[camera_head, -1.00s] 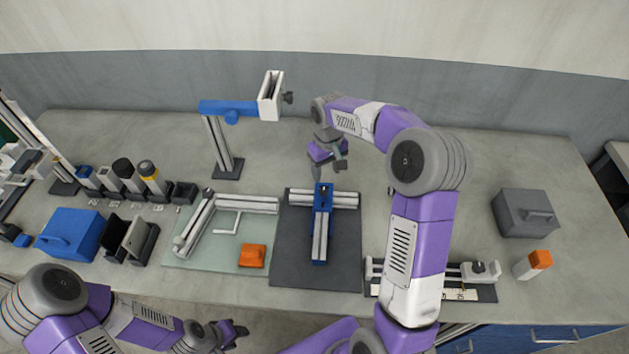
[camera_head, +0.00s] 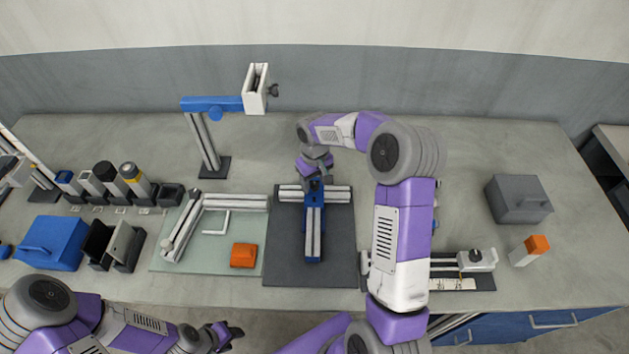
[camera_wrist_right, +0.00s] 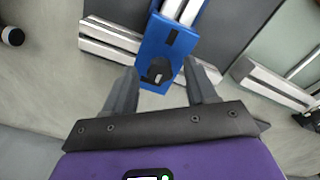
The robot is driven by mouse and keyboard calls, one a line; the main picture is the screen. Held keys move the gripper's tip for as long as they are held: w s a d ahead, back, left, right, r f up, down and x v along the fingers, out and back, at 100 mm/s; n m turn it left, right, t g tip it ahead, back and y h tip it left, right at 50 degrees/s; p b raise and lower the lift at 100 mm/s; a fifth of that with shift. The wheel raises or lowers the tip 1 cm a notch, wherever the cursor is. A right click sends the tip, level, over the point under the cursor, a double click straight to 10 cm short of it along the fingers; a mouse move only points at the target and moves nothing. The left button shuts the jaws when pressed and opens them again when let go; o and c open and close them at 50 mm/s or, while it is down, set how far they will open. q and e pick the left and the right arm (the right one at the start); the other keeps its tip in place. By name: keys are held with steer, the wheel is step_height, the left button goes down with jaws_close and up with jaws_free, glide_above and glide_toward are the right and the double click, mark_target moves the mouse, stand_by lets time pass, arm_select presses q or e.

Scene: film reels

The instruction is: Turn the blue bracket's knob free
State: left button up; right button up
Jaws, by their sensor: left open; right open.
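The blue bracket (camera_head: 315,220) lies on a dark mat, joined to light metal rails that form a T. Its black knob (camera_wrist_right: 158,70) shows at the bracket's near end in the right wrist view, where the blue bracket (camera_wrist_right: 165,45) runs up the picture. My right gripper (camera_head: 314,182) is open above the bracket's far end. In the wrist view its two fingers stand on either side of the knob, with visible gaps. In the head view the gripper hides the knob. My left gripper (camera_head: 236,334) is open and empty at the table's front edge, far from the bracket.
A stand with a blue arm (camera_head: 212,104) and white clamp rises behind left. A pale glass mat (camera_head: 185,258) with metal rails and an orange block (camera_head: 244,255) lies left of the dark mat (camera_head: 340,270). A grey box (camera_head: 518,200) stands at right.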

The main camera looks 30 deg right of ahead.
jaws_close()
